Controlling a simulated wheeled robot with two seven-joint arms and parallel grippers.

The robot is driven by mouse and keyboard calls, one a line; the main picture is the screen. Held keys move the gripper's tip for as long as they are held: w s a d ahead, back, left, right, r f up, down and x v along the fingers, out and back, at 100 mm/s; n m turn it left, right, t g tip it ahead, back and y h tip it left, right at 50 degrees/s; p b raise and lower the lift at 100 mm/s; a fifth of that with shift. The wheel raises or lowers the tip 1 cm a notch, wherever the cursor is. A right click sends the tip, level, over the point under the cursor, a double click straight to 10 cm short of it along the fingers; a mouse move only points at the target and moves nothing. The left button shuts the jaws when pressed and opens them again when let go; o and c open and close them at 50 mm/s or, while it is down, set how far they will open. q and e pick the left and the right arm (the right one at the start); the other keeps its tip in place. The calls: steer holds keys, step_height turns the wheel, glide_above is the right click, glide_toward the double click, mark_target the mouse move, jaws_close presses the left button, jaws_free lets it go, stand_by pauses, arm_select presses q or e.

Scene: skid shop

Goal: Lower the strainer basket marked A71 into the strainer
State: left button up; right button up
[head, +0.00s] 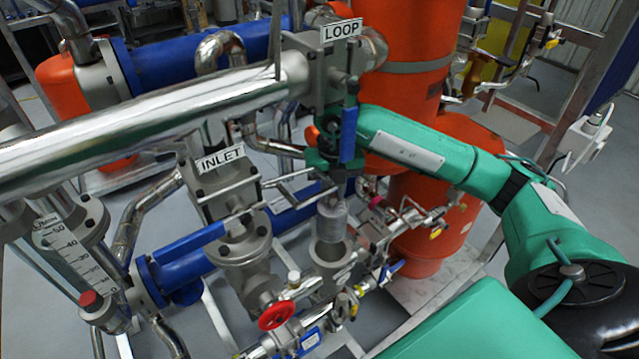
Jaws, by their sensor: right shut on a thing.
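My right gripper (335,174) is at the end of the green arm that comes in from the right. It is shut on the strainer basket (332,222), a small grey cylinder that hangs below it, roughly upright. The strainer (328,268) is a grey metal body with a round open top, directly below the basket in the picture. The basket's lower end overlaps the opening in this view, and I cannot tell whether it is inside or just above it. The A71 mark is too small to read. My left gripper is not in view.
A polished pipe (150,115) crosses from the left to the LOOP valve (330,75). The INLET valve (222,185), with a blue handle (187,245), stands left of the strainer. A red handwheel (276,316) is in front. Orange vessels (430,220) stand behind and right.

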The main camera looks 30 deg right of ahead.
mark_target(333, 208)
steer(key=shift+w+f, duration=0.1)
steer(key=shift+f, duration=0.05)
steer(key=shift+f+b, duration=0.65)
steer(key=shift+f, duration=0.2)
steer(key=shift+f+b, duration=0.95)
steer(key=shift+f, duration=0.8)
steer(key=shift+b, duration=0.6)
steer(key=shift+f, duration=0.1)
steer(key=shift+f+b, duration=0.75)
steer(key=shift+b, duration=0.05)
steer(key=shift+f, duration=0.1)
